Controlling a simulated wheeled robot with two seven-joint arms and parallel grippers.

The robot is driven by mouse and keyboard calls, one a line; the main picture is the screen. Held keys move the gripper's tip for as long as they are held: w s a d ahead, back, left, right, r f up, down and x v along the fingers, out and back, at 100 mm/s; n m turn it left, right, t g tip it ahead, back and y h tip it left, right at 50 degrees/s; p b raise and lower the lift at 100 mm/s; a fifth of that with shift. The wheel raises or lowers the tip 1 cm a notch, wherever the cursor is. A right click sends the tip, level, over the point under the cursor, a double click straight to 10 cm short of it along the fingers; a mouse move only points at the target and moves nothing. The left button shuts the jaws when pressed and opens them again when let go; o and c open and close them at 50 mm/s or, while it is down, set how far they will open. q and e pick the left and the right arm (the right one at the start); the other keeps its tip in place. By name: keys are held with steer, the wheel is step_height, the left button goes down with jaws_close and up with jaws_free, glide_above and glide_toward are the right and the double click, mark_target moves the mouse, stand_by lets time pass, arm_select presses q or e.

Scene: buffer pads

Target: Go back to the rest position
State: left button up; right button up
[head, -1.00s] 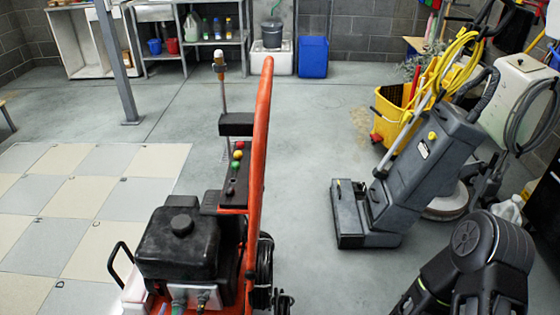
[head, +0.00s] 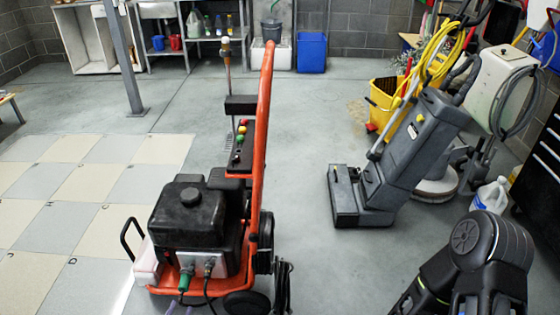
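Part of my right arm (head: 470,262), black with a yellow-green stripe, stands folded in the lower right corner of the head view. Its gripper is below or outside the picture. No part of my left arm or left gripper can be made out. The task names no object to handle. Nothing is seen held by either arm.
An orange pressure washer (head: 258,165) with a black engine stands close in front, left of centre. A grey floor scrubber (head: 400,160) stands right, before a yellow bucket (head: 382,100). A white jug (head: 490,195) sits far right. Floor between washer and scrubber is clear.

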arm_select(q)
steer(key=s+d+m+g+h+b, duration=0.1)
steer(key=s+d+m+g+h, duration=0.25)
steer(key=d, duration=0.45)
steer(key=s+d+f+m+g+h+b, duration=0.15)
steer(key=d+m+g+h, duration=0.25)
steer(key=d, duration=0.5)
steer(key=s+d+m+g+h+b, duration=0.1)
steer(key=s+d+m+g+h, duration=0.25)
steer(key=d, duration=0.45)
steer(key=s+d+f+m+g+y+b, duration=0.1)
steer(key=s+f+m+g+y+b, duration=0.35)
steer(key=s+m+g+y, duration=0.65)
step_height(320, 180, up, 25)
steer(key=s+m+t+h+p, duration=0.2)
steer(key=m+t+p, duration=0.3)
steer(key=p, duration=1.7)
steer(key=shift+s+d+r+h, duration=0.15)
steer(key=shift+d+h, duration=0.15)
steer(key=shift+h, duration=0.2)
